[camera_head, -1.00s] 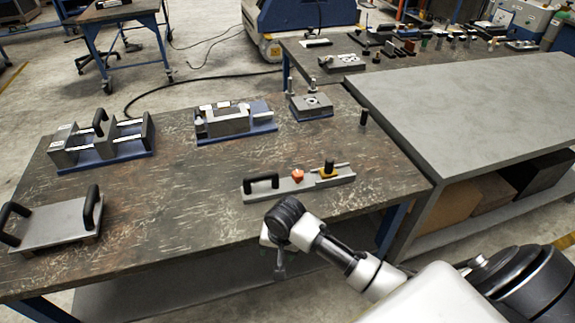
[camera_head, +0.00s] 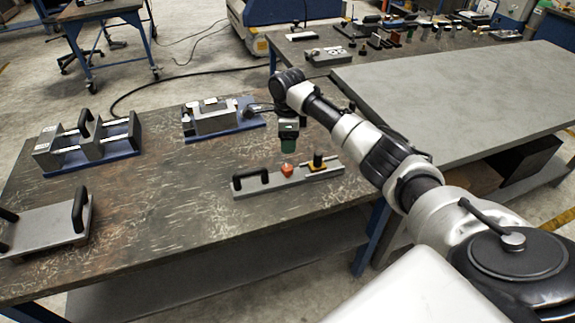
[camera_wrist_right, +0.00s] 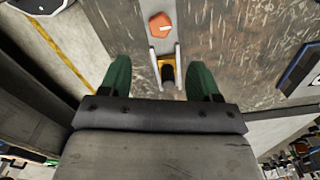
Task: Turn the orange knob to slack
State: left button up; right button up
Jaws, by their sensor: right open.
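The orange knob (camera_head: 287,171) sits on a grey bar-shaped fixture (camera_head: 300,177) near the front right of the brown table. The fixture has a black handle (camera_head: 252,181) at its left and a yellow part with a black post (camera_head: 318,161) right of the knob. My right gripper (camera_head: 288,146) hangs just above the knob, apart from it. In the right wrist view the green fingers (camera_wrist_right: 160,80) are open and empty, and the knob (camera_wrist_right: 160,25) shows ahead of them with a white line on top. My left gripper is not in view.
A blue-based fixture (camera_head: 258,122) stands behind my right gripper. Another blue-based fixture (camera_head: 128,153) and a plate with black handles (camera_head: 40,228) are to the left. A grey table (camera_head: 450,95) is at the right. The table's front middle is clear.

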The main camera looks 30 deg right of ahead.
aim_at(287, 168)
notch_tip(287, 168, down, 11)
jog(key=shift+r, duration=0.15)
dwell(0.4)
jog(key=c, duration=0.9)
jog(key=shift+c, duration=0.2)
